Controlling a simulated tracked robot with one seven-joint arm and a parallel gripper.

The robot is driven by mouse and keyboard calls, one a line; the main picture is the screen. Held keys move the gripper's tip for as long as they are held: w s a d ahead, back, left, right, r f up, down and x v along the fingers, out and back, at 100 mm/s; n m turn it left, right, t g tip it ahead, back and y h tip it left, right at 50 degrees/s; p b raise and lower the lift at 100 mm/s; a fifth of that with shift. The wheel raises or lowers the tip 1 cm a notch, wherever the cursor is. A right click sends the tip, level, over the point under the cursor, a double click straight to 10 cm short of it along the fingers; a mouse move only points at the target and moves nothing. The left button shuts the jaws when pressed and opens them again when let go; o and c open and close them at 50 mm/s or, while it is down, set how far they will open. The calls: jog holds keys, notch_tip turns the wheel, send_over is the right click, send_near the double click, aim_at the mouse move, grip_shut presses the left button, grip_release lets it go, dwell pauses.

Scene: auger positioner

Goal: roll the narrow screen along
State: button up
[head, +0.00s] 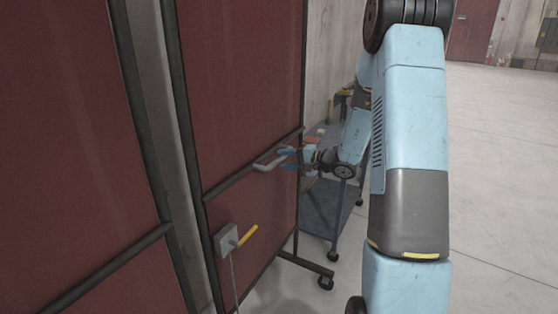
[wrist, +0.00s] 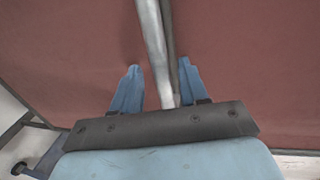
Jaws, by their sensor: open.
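The narrow screen (head: 250,90) is a dark red panel in a dark frame, standing upright on castors (head: 326,282). A pale grey bar handle (head: 268,164) sticks out from its crossbar. My gripper (head: 287,159) is at the right end of this handle, with its blue fingers apart. In the wrist view my gripper (wrist: 158,72) is open, and the handle (wrist: 151,40) runs between the two fingers. A dark bar lies just behind the handle, close to the right finger. Whether a finger touches the handle is unclear.
Another red panel (head: 65,130) stands at the left. A grey box (head: 227,241) with a yellow lever (head: 248,236) and a cable is on the narrow screen. A blue wheeled cart (head: 325,207) stands behind my gripper, near the wall. The floor (head: 500,180) at the right is clear.

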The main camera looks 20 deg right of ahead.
aim_at(263, 155)
jog(key=shift+x, duration=1.4)
grip_shut()
